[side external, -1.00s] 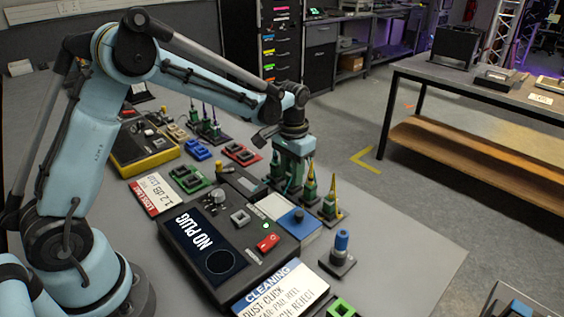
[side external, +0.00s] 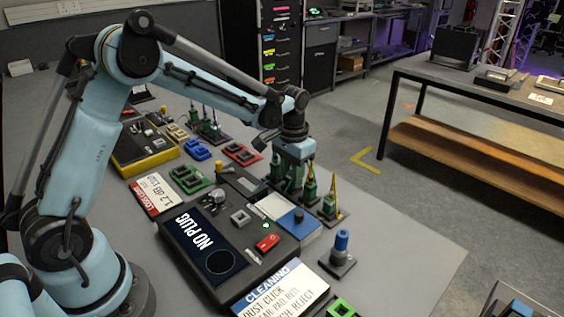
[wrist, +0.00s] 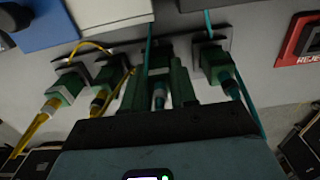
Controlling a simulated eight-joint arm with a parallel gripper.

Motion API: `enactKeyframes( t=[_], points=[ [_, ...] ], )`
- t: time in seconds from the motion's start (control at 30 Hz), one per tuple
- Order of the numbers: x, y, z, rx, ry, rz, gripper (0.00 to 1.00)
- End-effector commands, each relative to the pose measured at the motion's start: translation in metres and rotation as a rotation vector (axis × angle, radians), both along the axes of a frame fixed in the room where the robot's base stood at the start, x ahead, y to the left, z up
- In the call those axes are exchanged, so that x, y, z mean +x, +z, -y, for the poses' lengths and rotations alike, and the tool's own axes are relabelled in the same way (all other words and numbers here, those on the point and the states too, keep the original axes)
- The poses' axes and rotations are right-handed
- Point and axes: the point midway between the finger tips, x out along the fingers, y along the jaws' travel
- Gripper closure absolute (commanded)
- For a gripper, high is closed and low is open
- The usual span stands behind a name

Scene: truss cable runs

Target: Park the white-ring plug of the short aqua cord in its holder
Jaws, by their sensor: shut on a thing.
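My gripper (wrist: 158,88) is shut on an aqua-cord plug (wrist: 159,97) in the wrist view, with a green finger on each side. A pale band shows on the plug, but I cannot tell its exact colour. The plug is in line with a green holder (wrist: 159,58) on a dark base; the fingers hide whether it is fully seated. In the side view my gripper (side external: 291,178) is low at the row of holders and hides the plug. A second aqua-cord plug (wrist: 228,84) sits in the holder to the right in the wrist view.
Two yellow-cord plugs, one outer (wrist: 50,105) and one inner (wrist: 99,100), stand in holders left of my gripper in the wrist view. A blue-topped box (side external: 297,221) and the tester reading NO PLUG (side external: 207,242) lie near. A blue-capped post (side external: 342,242) stands at front right.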

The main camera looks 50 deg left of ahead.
Motion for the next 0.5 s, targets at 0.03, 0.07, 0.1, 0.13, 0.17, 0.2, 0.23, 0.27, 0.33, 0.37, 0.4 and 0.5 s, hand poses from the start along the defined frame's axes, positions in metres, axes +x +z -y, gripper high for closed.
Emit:
enactKeyframes(
  t=[0.03,0.07,0.1,0.13,0.17,0.2,0.23,0.27,0.33,0.37,0.4,0.5],
  points=[
    [-0.0001,0.0001,0.0000,0.000,0.000,0.000,1.00],
    [-0.0001,0.0001,0.0000,0.000,0.000,0.000,1.00],
    [-0.0001,0.0000,0.0000,0.000,0.000,0.000,1.00],
    [-0.0001,-0.0001,0.0000,0.000,0.000,0.000,1.00],
    [-0.0001,-0.0003,0.0000,0.000,0.000,0.000,1.00],
    [-0.0001,-0.0006,0.0000,0.000,0.000,0.000,1.00],
    [-0.0001,-0.0010,0.0000,0.000,0.000,0.000,1.00],
    [-0.0001,-0.0008,0.0000,0.000,0.000,0.000,0.68],
    [-0.0001,-0.0008,0.0000,0.000,0.000,0.000,0.58],
    [-0.0001,-0.0008,0.0000,0.000,0.000,0.000,0.53],
    [-0.0001,-0.0008,0.0000,0.000,0.000,0.000,0.47],
    [-0.0001,-0.0008,0.0000,0.000,0.000,0.000,0.43]
  ],
)
